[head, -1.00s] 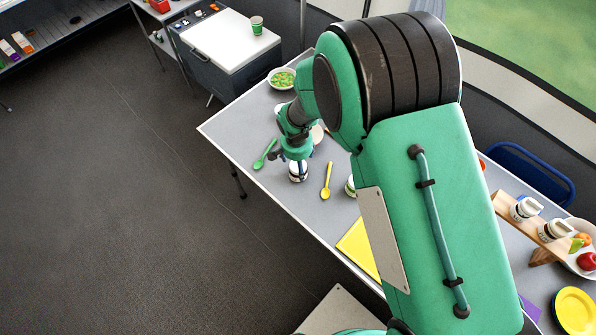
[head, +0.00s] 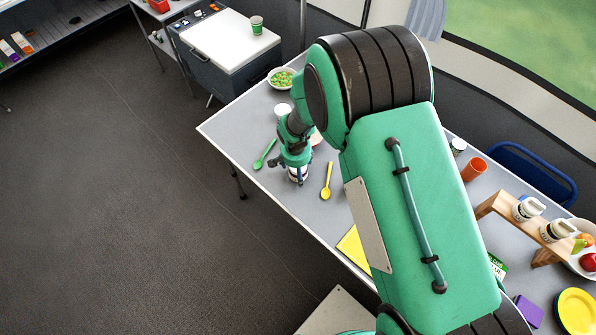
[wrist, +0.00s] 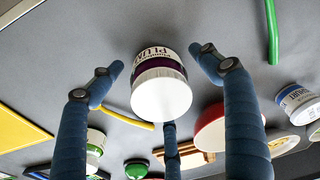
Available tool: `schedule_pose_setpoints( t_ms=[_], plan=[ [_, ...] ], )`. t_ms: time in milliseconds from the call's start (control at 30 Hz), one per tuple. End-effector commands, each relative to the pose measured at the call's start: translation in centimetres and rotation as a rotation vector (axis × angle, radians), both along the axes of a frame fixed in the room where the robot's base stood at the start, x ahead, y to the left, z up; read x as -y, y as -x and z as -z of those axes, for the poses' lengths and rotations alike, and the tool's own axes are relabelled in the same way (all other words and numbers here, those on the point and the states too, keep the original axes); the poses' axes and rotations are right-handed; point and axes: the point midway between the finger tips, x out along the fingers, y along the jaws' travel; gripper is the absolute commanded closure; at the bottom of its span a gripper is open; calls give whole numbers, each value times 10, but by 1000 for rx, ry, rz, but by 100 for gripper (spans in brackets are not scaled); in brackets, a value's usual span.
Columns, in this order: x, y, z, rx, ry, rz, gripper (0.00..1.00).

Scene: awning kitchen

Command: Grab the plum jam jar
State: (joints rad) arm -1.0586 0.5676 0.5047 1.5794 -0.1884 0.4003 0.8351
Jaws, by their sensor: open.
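The plum jam jar (wrist: 160,85) is white with a purple band and lettering that reads "PLU". It stands on the grey table, its white lid facing the wrist camera. My gripper (wrist: 163,75) is open, with one finger on each side of the jar and a third finger below it in the picture. Gaps show between the side fingers and the jar. Whether the third finger touches it, I cannot tell. In the head view my gripper (head: 296,168) is low over the jar (head: 298,178) and hides its upper part.
A green spoon (head: 265,153) and a yellow spoon (head: 327,181) lie on either side of the jar. In the wrist view a red bowl (wrist: 210,132) and a blue-labelled jar (wrist: 298,103) are nearby. A yellow flat item (head: 353,250) lies toward the front edge.

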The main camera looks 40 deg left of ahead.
Motion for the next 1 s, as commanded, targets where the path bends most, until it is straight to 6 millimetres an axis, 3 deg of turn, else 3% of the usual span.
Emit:
schedule_pose_setpoints(
  t_ms=[200, 500, 800, 1000],
  plan=[
    [0, 0, 0, 0, 0, 0, 23],
    [0, 0, -1, 1, 0, 0, 80],
    [0, 0, -2, 1, 0, 0, 80],
    [-1, -1, -14, 1, -2, 1, 80]
  ],
)
